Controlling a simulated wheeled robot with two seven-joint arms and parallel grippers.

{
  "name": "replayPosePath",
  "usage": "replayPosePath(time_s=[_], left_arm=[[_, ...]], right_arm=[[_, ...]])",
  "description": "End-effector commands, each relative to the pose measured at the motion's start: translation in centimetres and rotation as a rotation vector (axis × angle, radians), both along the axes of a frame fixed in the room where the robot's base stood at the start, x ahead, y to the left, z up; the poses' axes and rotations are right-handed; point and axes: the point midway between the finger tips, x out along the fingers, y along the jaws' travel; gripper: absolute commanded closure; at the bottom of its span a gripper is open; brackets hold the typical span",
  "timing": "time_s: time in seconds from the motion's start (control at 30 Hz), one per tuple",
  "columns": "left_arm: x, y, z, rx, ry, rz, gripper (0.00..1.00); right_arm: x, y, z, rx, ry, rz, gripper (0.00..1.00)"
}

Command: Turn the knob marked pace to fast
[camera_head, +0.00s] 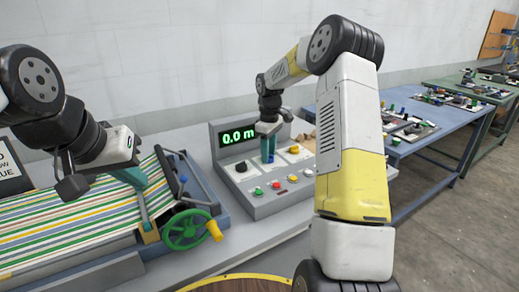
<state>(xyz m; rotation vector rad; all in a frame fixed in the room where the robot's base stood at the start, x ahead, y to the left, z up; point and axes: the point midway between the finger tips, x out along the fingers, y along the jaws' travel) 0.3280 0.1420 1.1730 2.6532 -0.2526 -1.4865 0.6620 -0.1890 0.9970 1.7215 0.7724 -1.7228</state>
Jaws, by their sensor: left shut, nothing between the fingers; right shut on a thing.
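My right gripper (268,158) points down onto the panel between these two. Its teal fingers are shut on a knob there, which they hide almost wholly. The knob markings are too small to read, so I cannot tell which one is pace. My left gripper (134,179) is shut and empty over the striped cloth, left of the panel.
The panel has a green display (238,134) reading 0.0 m and several coloured buttons (276,186) along its front. The press with striped cloth (75,228) and a green handwheel (186,230) fills the left. A blue table (425,145) with parts stands at the right.

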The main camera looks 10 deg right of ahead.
Motion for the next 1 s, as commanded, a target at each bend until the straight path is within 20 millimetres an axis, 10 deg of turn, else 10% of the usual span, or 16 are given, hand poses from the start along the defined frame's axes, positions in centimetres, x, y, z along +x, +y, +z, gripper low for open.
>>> replayPosePath(time_s=[1.0], left_arm=[[0.0, 0.0, 0.0, 0.0, 0.0, 0.0, 1.0]], right_arm=[[0.07, 0.03, 0.12, -0.001, -0.003, -0.815, 1.0]])
